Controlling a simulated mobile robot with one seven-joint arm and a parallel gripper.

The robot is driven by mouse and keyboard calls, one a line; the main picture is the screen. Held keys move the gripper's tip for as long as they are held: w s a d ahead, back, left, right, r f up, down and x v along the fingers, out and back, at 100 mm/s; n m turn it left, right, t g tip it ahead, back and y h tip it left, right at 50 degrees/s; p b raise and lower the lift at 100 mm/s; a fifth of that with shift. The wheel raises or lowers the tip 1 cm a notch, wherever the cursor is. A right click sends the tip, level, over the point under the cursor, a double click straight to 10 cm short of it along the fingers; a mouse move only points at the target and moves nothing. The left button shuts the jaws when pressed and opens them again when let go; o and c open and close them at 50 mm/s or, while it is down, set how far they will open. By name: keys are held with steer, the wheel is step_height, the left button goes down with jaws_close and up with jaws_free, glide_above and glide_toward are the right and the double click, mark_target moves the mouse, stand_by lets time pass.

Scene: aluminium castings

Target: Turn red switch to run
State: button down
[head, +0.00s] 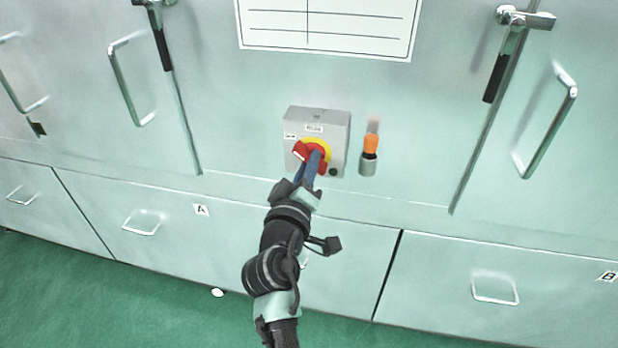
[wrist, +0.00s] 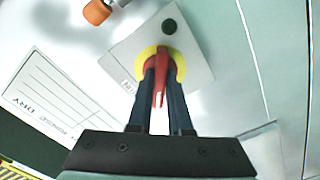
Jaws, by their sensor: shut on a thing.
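The red switch (head: 304,153) sits on a yellow round plate (head: 323,146) on a grey box fixed to the cabinet front. In the head view its handle looks tilted, with one end up and left; its exact setting cannot be told. My gripper (head: 312,165) is at the switch with its blue fingers on the handle. In the wrist view the fingers of my gripper (wrist: 162,75) stand on both sides of the red handle (wrist: 160,88), shut on it. The box (head: 335,120) bears small labels; one in the head view is too small to read surely.
An orange and grey signal lamp (head: 370,145) stands just right of the box. A dark round button (head: 333,172) is at the box's lower right. Cabinet doors with latch levers (head: 508,50) and bar handles (head: 548,120) flank it. Drawers (head: 141,224) lie below.

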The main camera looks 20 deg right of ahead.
steer(key=m+b, duration=1)
steer(key=shift+f, duration=0.1)
stand_by(0.4)
steer(key=c, duration=0.8)
jaws_free()
steer(key=shift+c, duration=0.2)
steer(key=v, duration=1.3)
